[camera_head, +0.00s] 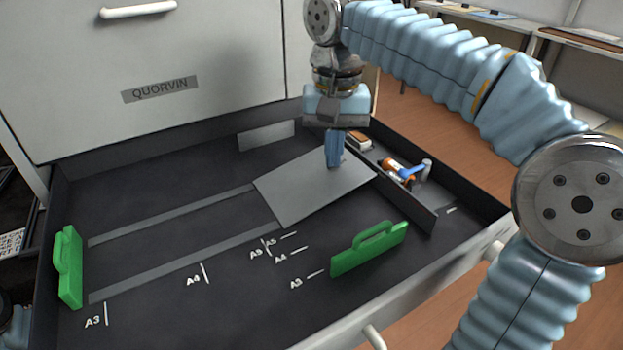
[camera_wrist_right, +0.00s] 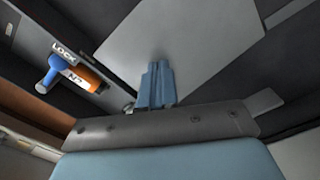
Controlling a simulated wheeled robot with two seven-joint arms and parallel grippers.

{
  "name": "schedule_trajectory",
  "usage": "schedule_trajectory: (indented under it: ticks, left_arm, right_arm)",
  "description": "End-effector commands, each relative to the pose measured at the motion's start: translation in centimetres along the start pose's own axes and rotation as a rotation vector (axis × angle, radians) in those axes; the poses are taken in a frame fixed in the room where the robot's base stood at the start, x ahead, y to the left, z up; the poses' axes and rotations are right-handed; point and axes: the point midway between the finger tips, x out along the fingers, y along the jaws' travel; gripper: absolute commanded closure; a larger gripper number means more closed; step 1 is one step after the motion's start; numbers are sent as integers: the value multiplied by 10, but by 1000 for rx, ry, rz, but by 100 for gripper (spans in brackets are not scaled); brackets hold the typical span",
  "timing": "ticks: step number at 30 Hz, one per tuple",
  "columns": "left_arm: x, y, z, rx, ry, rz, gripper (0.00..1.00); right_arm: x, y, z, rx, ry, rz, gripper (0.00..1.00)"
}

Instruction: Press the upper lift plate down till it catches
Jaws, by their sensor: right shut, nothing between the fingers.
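The lift plate (camera_head: 305,190) is a flat grey plate at the right end of the dark open drawer in the head view. It sits tilted relative to the two grey strips on the drawer floor. My right gripper (camera_head: 333,166) points down with its blue fingers shut and empty, over the plate's far right part. The fingertips appear to be at or very near the plate surface; I cannot tell whether they touch. In the right wrist view the shut fingers (camera_wrist_right: 157,84) stand in front of the plate (camera_wrist_right: 180,35). My left gripper is not clearly seen.
Green guides stand at the left (camera_head: 69,268) and front (camera_head: 370,248) of the drawer.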

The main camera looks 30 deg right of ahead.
Motion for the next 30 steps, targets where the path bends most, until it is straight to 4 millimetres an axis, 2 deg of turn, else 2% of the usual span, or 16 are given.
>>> schedule_trajectory:
  ticks: [20,27,30]
  left_arm:
    - [19,-8,0,0,0,0,62]
    - [17,-7,0,0,0,0,62]
    - [10,-4,0,0,0,0,62]
  right_arm:
    - [29,0,0,-1,-1,-1,100]
    - [26,0,0,0,0,0,100]
    - [19,0,0,0,0,-1,100]
